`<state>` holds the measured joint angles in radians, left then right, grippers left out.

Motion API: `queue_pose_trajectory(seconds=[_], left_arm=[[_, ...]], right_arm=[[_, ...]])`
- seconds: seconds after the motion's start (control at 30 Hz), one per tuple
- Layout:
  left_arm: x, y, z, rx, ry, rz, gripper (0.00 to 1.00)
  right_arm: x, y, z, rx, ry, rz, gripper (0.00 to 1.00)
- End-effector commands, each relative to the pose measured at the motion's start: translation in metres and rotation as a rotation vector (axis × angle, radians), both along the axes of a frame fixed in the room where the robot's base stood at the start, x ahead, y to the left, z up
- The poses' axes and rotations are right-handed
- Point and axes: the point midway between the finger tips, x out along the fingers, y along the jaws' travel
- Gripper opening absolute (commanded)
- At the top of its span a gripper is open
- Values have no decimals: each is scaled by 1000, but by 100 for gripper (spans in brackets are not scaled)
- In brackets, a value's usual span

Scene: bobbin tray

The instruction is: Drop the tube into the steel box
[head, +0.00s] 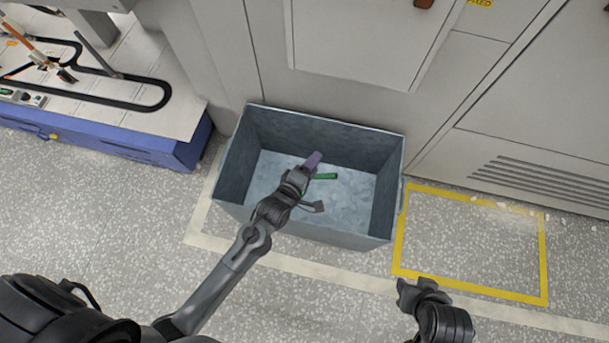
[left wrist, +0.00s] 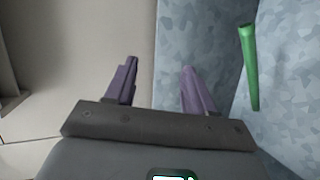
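The green tube (head: 322,176) shows inside the outline of the steel box (head: 228,178), just right of my left gripper. I cannot tell whether it rests on the box floor or is still above it. In the left wrist view the tube (left wrist: 249,68) is to the right of the fingers and apart from them. My left gripper (head: 313,160) is over the box, and the left wrist view shows its two purple fingers (left wrist: 159,68) spread with nothing between them. My right gripper (head: 411,291) is at the lower right, over the floor; its fingers are not clear.
A grey machine cabinet (head: 365,88) stands right behind the box. A blue-sided workbench (head: 150,148) with a black track stands at the upper left. Speckled floor is clear in front.

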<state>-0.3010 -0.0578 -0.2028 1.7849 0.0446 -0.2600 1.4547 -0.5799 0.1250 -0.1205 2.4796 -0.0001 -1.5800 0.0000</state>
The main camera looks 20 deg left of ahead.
Motion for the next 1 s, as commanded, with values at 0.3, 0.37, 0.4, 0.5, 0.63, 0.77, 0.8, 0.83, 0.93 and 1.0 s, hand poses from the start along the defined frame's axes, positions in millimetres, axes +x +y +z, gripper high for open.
queue_pose_trajectory(seconds=[0.3, 0.37, 0.4, 0.5, 0.63, 0.77, 0.8, 0.83, 0.93, 1.0], left_arm=[[-4, 1, 2, 0, 2, 0, 54], [-9, 1, 4, 1, 3, 0, 54], [-13, 2, 6, 1, 3, 0, 54], [-27, 5, 13, 0, 3, 0, 54], [-48, 8, 21, 0, 4, 1, 54], [-69, 12, 27, 1, 4, 1, 54], [-74, 13, 29, 1, 3, 0, 54], [-78, 13, 31, 1, 3, 0, 54], [-89, 15, 33, 0, 3, -1, 54], [-94, 16, 35, 1, 1, -1, 54]], right_arm=[[0, 0, 4, -1, -1, 1, 43], [0, 0, 8, -1, -1, 0, 43], [0, 0, 11, 0, -1, 0, 43], [0, 0, 21, 2, -1, -2, 43], [0, 1, 35, 5, -1, -4, 43], [0, 2, 46, 7, -1, -5, 43], [0, 2, 49, 7, -1, -6, 43], [0, 2, 51, 8, -1, -6, 43], [0, 2, 56, 9, -1, -7, 43], [0, 2, 58, 9, -1, -7, 43]])
